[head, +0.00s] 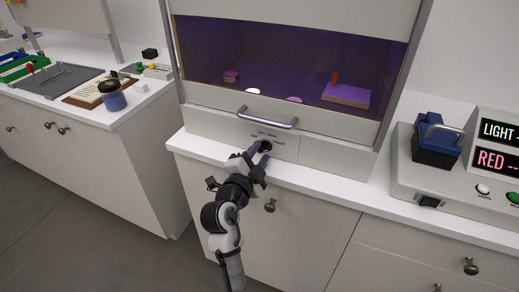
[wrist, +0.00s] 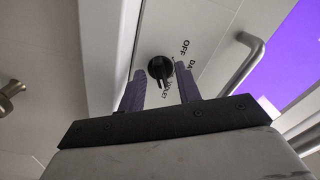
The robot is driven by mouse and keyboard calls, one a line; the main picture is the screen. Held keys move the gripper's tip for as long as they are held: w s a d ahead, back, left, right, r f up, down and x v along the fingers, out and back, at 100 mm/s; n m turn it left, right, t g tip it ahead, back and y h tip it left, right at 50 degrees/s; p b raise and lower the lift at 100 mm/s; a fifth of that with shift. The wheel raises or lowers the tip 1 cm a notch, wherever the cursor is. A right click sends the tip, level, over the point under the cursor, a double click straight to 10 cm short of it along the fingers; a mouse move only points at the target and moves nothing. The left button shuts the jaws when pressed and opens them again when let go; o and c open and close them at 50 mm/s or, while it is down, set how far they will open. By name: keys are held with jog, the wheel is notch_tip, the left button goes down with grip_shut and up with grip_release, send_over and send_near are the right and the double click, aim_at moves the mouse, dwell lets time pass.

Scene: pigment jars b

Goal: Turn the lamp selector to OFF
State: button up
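The lamp selector is a round black knob (head: 265,146) on the white panel below the cabinet's window. In the wrist view the knob (wrist: 160,68) has lettering beside it: "OFF", a partly hidden "DA…", and a label ending in "…OLET" close to the fingers. In the wrist view my gripper (wrist: 161,80) is open, with the knob between the fingertips and a visible gap on each side. Contact is not visible.
A metal bar handle (head: 267,118) sits just above the knob, close to my gripper. The cabinet interior (head: 290,65) glows purple. A cupboard knob (head: 270,205) is below. A console with a blue block (head: 436,146) stands right; a blue jar (head: 112,97) stands left.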

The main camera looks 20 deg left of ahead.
jog(key=shift+w, duration=0.3)
grip_shut()
